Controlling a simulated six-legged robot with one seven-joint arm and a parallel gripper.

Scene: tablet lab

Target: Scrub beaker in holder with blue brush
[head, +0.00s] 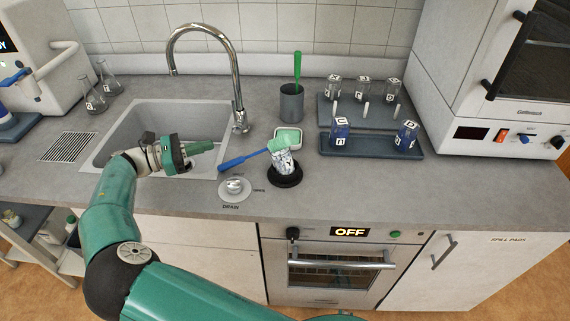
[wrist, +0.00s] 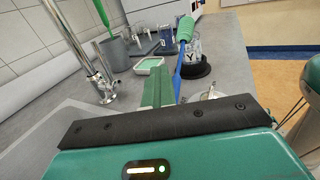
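A beaker (head: 284,164) with a dark letter stands in a round black holder (head: 285,177) on the counter; in the wrist view it (wrist: 193,55) is at upper right. The blue brush (head: 243,159) has a blue handle and pale green bristles (head: 279,145). It lies tilted, bristles at the beaker's mouth, handle sloping down to the left; whether the bristles reach inside is unclear. My gripper (head: 213,145) is left of the brush over the sink's right side, its green fingers together and apparently empty. In the wrist view the brush handle (wrist: 177,85) passes just right of the fingers.
A grey cup (head: 291,104) holds a green-handled brush (head: 297,68). A sponge dish (head: 288,137) stands behind the holder. A drain knob (head: 234,187) is left of it. Several lettered beakers stand on dark racks (head: 375,147) at right. A tall faucet (head: 238,90) rises behind the sink (head: 125,120).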

